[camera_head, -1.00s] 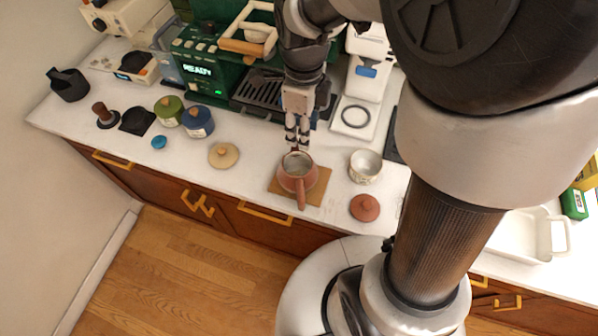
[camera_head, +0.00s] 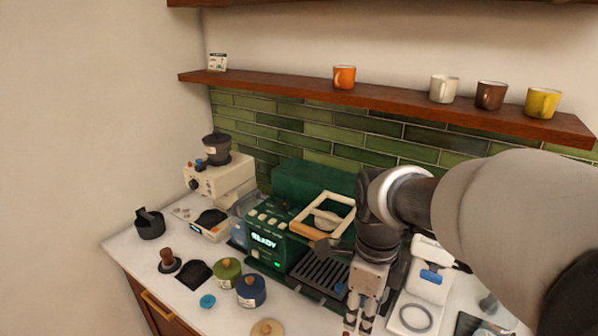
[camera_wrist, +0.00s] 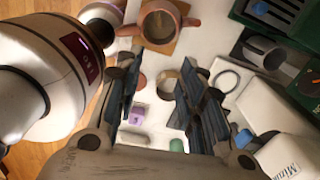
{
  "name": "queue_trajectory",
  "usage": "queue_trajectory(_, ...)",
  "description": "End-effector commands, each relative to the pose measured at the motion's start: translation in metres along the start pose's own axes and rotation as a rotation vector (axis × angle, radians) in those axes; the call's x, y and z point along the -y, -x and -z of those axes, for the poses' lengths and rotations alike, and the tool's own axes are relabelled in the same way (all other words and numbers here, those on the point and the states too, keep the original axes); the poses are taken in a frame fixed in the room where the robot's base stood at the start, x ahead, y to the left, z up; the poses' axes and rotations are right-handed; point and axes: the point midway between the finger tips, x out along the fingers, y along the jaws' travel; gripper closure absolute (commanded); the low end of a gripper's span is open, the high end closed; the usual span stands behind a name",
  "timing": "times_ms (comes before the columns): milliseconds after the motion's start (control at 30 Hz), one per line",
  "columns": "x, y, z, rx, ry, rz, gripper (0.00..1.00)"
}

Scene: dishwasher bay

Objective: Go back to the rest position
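My gripper (camera_head: 358,322) hangs with its fingers pointing down, in front and to the right of the green coffee machine (camera_head: 285,240), near the lower edge of the head view. In the wrist view its two dark fingers (camera_wrist: 158,80) are apart, with no object held between them. The reddish-brown pot (camera_wrist: 158,24) stands on a brown mat (camera_wrist: 178,42) beyond the fingers. The pot and the cup are outside the head view.
A white scale-like device (camera_head: 428,280) stands right of my gripper. Green (camera_head: 227,272) and blue (camera_head: 251,291) canisters stand left, near a tamper (camera_head: 168,261). A grinder (camera_head: 218,170) is behind them. A wooden shelf (camera_head: 290,92) with several mugs runs along the wall above.

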Motion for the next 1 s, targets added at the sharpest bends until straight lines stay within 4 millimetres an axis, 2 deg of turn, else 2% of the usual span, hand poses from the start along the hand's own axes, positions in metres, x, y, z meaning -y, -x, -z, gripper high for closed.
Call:
queue_trajectory(167,-0.025,0.014,0.017,0.029,0.387,0.077,0.64)
queue_trajectory(333,-0.056,0.022,0.037,0.018,0.882,0.18,0.64)
queue_trajectory(633,-0.105,0.015,0.07,-0.118,1.7,0.353,0.64)
queue_trajectory(800,-0.12,0.008,0.079,-0.204,1.979,0.402,0.64)
queue_trajectory(1000,-0.124,0.005,0.082,-0.238,2.08,0.414,0.64)
